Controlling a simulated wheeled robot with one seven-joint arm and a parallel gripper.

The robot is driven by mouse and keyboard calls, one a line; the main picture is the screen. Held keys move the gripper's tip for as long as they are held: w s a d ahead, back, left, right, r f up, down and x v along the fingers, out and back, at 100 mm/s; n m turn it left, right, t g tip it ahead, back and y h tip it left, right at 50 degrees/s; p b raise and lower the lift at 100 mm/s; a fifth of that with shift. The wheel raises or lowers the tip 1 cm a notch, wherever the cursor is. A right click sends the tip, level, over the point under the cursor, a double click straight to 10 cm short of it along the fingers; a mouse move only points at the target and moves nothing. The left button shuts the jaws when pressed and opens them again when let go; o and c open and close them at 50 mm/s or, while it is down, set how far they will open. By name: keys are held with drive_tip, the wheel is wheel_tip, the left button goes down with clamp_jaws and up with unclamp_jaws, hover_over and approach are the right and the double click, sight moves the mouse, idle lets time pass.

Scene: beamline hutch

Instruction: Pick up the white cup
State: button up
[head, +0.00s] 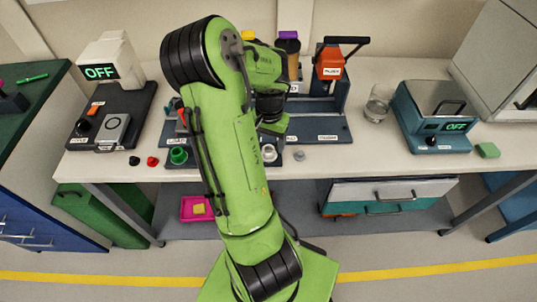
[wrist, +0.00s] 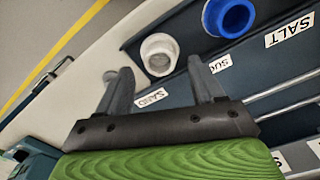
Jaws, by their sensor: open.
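The white cup (wrist: 159,55) stands upright on a dark tray (wrist: 180,25) near its edge in the wrist view, its opening towards the camera. In the head view, the cup (head: 269,153) shows just below the end of my arm. My gripper (wrist: 161,65) is open and empty. Its two fingers point towards the cup, with the cup's image just beyond and between the fingertips. I cannot tell how far the tips are from it. In the head view my arm hides the fingers.
A blue cup (wrist: 229,17) stands beside the white one, by a "SALT" label. A green cup (head: 178,155) stands left of my arm. A small grey object (head: 299,155) lies right of the white cup. A glass beaker (head: 377,104) stands further right. The bench front is mostly clear.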

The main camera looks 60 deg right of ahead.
wheel_tip(320, 180, down, 3)
drive_tip(key=shift+r, duration=0.25)
drive_tip(key=c, duration=1.1)
wheel_tip(320, 180, up, 10)
drive_tip(key=shift+p, duration=1.1)
drive_tip(key=shift+c, duration=0.2)
